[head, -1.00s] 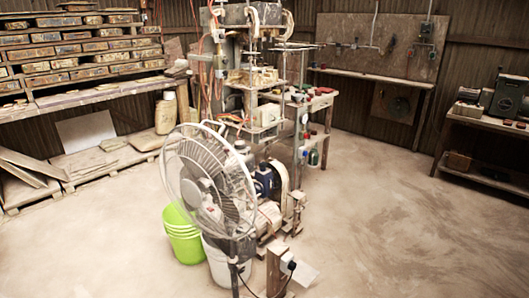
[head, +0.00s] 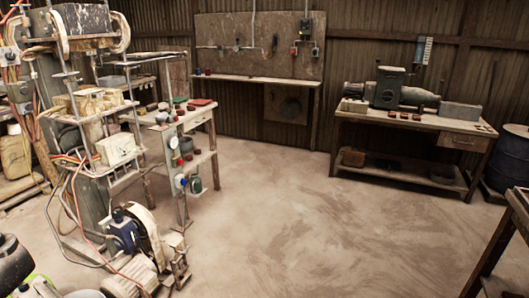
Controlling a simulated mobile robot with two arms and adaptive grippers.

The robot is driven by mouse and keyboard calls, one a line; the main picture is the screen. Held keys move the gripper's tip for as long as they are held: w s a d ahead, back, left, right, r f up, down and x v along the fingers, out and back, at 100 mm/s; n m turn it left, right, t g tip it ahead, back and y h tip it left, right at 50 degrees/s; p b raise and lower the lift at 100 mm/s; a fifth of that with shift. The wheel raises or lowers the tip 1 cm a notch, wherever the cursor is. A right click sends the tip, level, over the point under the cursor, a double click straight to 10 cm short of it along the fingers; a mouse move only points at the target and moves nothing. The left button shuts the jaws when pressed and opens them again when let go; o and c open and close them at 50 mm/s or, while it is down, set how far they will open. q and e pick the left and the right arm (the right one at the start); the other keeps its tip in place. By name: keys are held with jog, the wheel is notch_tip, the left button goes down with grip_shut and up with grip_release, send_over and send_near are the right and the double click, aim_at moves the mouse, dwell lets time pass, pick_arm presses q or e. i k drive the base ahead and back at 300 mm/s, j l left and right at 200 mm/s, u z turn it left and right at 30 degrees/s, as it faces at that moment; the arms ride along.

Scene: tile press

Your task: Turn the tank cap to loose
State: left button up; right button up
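No tank cap can be made out in the head view. The tile press (head: 88,105) stands at the left with its frame, hoses and cables. A blue pump part (head: 124,232) and a pale ribbed motor (head: 130,277) sit low at its base. I cannot tell which part is the tank. A blue drum (head: 508,160) stands at the far right, partly cut off by the picture edge, and no cap can be made out on it. Neither of my grippers is in view.
A side table (head: 185,125) with small items stands beside the press. A wall bench (head: 262,80) is at the back. A workbench (head: 460,125) with a machine (head: 395,90) stands at the right. A table edge (head: 515,215) cuts in at lower right. The middle floor is clear.

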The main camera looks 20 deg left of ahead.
aim_at(117, 214)
jog(key=i+l, duration=0.15)
jog(key=i, duration=0.8)
jog(key=i+l, duration=0.15)
jog(key=i, duration=0.8)
jog(key=i+u, duration=0.25)
jog(key=u, duration=0.15)
jog(key=i+u, duration=0.3)
jog(key=u, duration=0.15)
jog(key=i+l+u, duration=0.1)
jog(key=i+u, duration=0.15)
jog(key=u, duration=0.15)
jog(key=i+l+u, duration=0.2)
jog(key=u, duration=0.25)
jog(key=i+l, duration=0.05)
